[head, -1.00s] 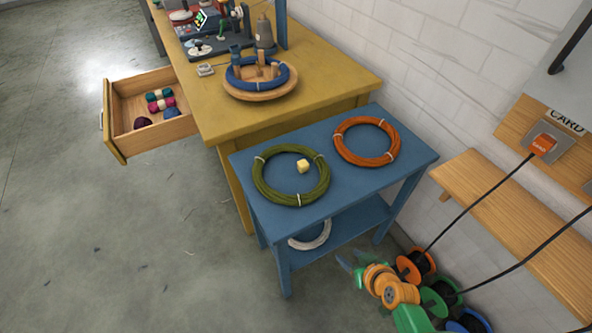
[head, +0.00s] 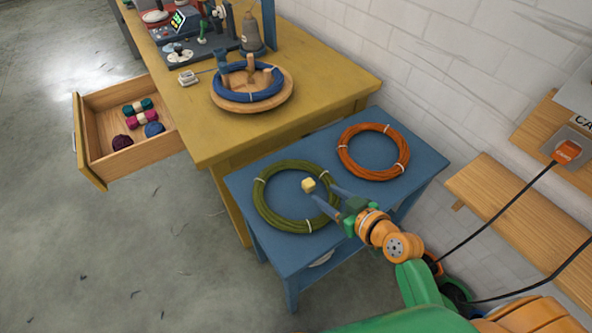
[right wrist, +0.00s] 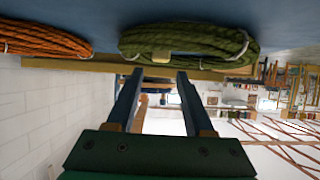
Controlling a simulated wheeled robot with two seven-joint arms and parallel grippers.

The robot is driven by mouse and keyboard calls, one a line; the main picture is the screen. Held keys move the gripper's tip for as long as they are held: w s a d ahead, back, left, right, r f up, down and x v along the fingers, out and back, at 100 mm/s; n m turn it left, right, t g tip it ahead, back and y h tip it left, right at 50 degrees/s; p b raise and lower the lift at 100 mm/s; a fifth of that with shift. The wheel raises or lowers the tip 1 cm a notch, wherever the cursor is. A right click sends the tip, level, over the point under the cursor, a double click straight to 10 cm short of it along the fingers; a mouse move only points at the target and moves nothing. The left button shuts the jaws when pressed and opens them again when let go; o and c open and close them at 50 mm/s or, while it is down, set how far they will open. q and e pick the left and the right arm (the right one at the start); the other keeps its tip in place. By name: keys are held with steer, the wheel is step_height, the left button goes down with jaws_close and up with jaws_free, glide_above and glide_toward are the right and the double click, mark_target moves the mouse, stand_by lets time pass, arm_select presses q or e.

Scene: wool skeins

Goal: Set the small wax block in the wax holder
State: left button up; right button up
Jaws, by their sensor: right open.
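The small wax block (head: 308,184), a pale yellow cube, sits on the blue side table inside the ring of the green skein (head: 265,208). My right gripper (head: 324,192) is open and empty, its fingers pointing at the block from the right, over the green skein. My left gripper is out of view.
An orange skein (head: 374,152) lies on the blue table (head: 335,135), right of the green one. A round wooden stand (head: 285,98) with a blue skein is on the yellow bench (head: 330,88). An open drawer (head: 102,165) holds several wool balls. A wooden wall shelf (head: 500,205) is at right.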

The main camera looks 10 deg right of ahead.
mark_target(311, 184)
steer(key=x, duration=0.7)
steer(key=shift+w+a+b, duration=0.1)
steer(key=shift+w+b, duration=0.1)
steer(key=shift+b, duration=0.15)
steer(key=shift+s, duration=0.1)
jaws_close()
steer(key=shift+r, duration=0.1)
